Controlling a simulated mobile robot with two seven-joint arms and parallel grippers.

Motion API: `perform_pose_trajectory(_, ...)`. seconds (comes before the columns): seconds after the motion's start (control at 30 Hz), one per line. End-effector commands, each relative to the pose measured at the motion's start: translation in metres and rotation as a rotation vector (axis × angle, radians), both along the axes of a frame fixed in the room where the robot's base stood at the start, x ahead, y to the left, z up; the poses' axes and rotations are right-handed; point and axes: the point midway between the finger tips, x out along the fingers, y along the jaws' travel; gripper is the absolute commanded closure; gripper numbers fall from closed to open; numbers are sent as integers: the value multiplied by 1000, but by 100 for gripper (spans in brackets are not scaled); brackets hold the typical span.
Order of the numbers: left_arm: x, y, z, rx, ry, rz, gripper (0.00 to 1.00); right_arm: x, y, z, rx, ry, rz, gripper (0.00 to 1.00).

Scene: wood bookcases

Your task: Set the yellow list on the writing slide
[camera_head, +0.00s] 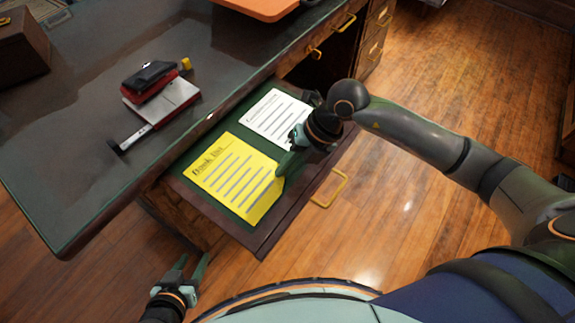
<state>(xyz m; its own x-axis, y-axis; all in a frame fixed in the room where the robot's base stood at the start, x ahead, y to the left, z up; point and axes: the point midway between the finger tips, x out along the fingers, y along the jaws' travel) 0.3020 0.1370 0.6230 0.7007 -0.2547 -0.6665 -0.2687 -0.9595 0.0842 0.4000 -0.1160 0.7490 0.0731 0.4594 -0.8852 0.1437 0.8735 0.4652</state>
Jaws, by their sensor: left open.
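The yellow list (236,180) lies on the green-topped writing slide (187,190), which is pulled out from the desk. It looks flat, with its printed side up. A white list (272,118) lies behind it on the same slide. My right gripper (284,164) reaches in from the right, with its fingertips at the yellow list's right corner. Whether they touch the paper or close on it is unclear. My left gripper (186,268) is open and empty, low in front of the desk, below and left of the slide.
The dark desk top (75,130) holds a red and black hole punch (158,90). An orange-topped item (262,5) lies at the far edge, and a brown box (22,45) stands at the left. The slide's brass handle (329,190) sticks out in front. Wood floor is clear at right.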

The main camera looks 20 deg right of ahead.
Motion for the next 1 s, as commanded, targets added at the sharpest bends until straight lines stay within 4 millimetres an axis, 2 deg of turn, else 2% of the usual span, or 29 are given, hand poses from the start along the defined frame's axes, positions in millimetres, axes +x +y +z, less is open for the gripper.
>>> perform_pose_trajectory(0.2,0,0,0,0,1,0,50,0,-1,1,0,-1,0,86)
perform_pose_trajectory(0.33,0,0,2,1,2,0,50,0,-6,11,-2,-3,-2,86)
perform_pose_trajectory(0.7,-3,0,6,1,13,-2,50,-5,-40,77,-3,-5,-1,86)
perform_pose_trajectory(0.83,-3,-1,6,1,15,-3,50,-7,-49,94,-1,-2,-1,86)
perform_pose_trajectory(1.0,-1,-2,8,0,9,-3,50,-8,-55,106,0,-1,0,86)
